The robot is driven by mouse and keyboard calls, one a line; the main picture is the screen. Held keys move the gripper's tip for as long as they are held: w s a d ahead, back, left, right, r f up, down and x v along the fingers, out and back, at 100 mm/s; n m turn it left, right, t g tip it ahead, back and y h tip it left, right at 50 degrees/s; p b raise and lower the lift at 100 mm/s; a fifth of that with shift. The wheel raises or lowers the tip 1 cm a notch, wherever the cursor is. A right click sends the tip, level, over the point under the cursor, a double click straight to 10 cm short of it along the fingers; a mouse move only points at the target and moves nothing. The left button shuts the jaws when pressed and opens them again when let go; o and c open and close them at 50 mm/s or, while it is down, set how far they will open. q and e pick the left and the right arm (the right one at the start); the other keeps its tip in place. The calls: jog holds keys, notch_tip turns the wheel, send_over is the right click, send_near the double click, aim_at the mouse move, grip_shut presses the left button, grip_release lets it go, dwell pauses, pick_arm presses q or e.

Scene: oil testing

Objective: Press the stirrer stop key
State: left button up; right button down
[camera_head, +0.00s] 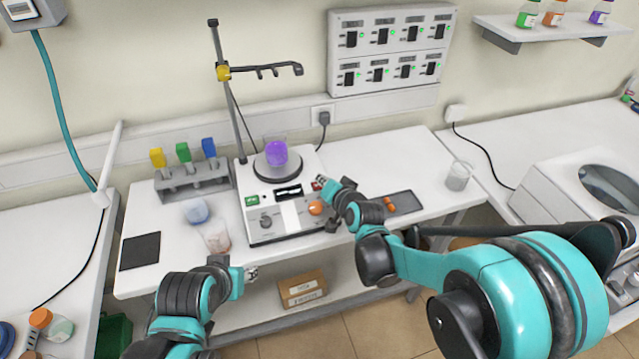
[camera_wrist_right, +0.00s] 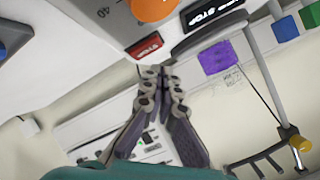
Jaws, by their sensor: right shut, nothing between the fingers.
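The stirrer (camera_head: 258,231) is a white box on the bench, with a beaker of purple liquid (camera_head: 276,153) on its round plate. Its red stop key (camera_wrist_right: 146,46) reads "STOP" in the right wrist view, beside the orange knob (camera_wrist_right: 153,8) and the dark display (camera_wrist_right: 212,10), which also reads "STOP". My right gripper (camera_wrist_right: 155,70) is shut and empty, its tips close to the key's edge; I cannot tell whether they touch. In the head view the right gripper (camera_head: 322,182) partly covers the key. My left gripper (camera_head: 251,273) is low in front of the bench, its jaws too small to judge.
A stand (camera_head: 231,100) with a clamp rises behind the stirrer. A rack (camera_head: 194,180) with coloured pieces and two small beakers stand to the left. A dark tray (camera_head: 402,203) lies to the right, with a glass beaker (camera_head: 459,176) beyond it.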

jog(key=r+p, duration=0.1)
jog(key=r, duration=0.1)
jog(key=s+r+p, duration=0.1)
jog(key=r, duration=0.1)
jog(key=shift+s+d+p, duration=0.2)
jog(key=shift+p, duration=0.15)
dwell(0.4)
jog(key=s+d+n+g+h, duration=0.1)
jog(key=s+d, duration=0.4)
jog(key=s, duration=0.4)
jog(key=s+d+f+n+g+h+b, duration=0.1)
jog(key=s+d+g+h, duration=0.1)
jog(key=s+d, duration=0.4)
jog(key=s+d+f+n+g+h+b, duration=0.1)
jog(key=s+d, duration=0.5)
jog(key=s, duration=0.6)
jog(key=shift+d+f+n+g+h, duration=0.15)
jog(key=shift+f+n+g+h, duration=0.1)
jog(key=shift+n+g+h, duration=0.3)
jog(key=shift+w+r, duration=0.1)
jog(key=shift+w, duration=0.05)
dwell(0.5)
